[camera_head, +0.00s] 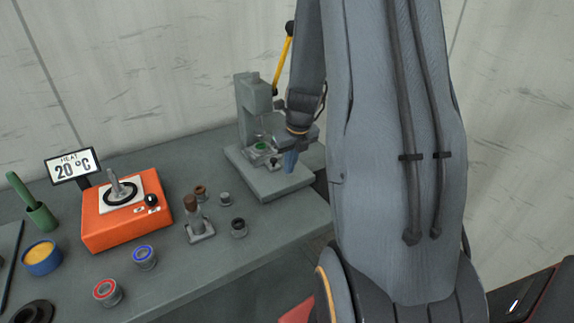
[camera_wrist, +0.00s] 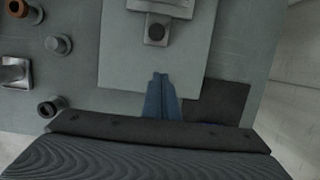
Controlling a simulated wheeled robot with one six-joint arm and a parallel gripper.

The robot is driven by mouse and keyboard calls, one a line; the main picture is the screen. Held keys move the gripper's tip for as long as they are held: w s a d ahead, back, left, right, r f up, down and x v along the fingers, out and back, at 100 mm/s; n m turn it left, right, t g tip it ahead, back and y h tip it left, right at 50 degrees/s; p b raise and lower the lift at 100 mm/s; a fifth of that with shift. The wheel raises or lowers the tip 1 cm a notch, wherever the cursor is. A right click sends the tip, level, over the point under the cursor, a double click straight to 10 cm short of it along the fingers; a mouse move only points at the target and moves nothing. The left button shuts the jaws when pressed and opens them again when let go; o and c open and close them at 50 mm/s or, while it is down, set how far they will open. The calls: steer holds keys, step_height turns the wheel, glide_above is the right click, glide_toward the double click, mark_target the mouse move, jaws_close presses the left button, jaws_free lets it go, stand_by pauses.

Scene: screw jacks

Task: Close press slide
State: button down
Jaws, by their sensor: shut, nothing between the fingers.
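The grey press (camera_head: 250,108) stands at the back right of the bench, with a yellow lever (camera_head: 283,62) at its top. In the wrist view the fingertips (camera_wrist: 160,77) are apart from the knob.
A blue-ringed part (camera_head: 144,256) and a red-ringed part (camera_head: 107,292) lie near the front.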

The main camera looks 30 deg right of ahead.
steer(key=b+v, duration=0.1)
steer(key=v, duration=0.7)
steer(key=s+a+f+m+b, duration=0.1)
steer(key=s+a+m, duration=0.3)
steer(key=a+m, duration=0.3)
steer(key=s+a+f+m+g+b, duration=0.1)
steer(key=a+m, duration=0.7)
steer(key=m, duration=0.8)
steer(key=s+a+f+m+b, duration=0.1)
steer(key=s+a+f+m, duration=0.2)
steer(key=m, duration=0.9)
steer(key=shift+s+a+m+b, duration=0.3)
steer(key=shift+s+a+b, duration=0.05)
steer(key=shift+s+a, duration=1.7)
steer(key=shift+w+a+f, duration=0.1)
steer(key=shift+w+a, duration=0.05)
steer(key=shift+a, duration=0.1)
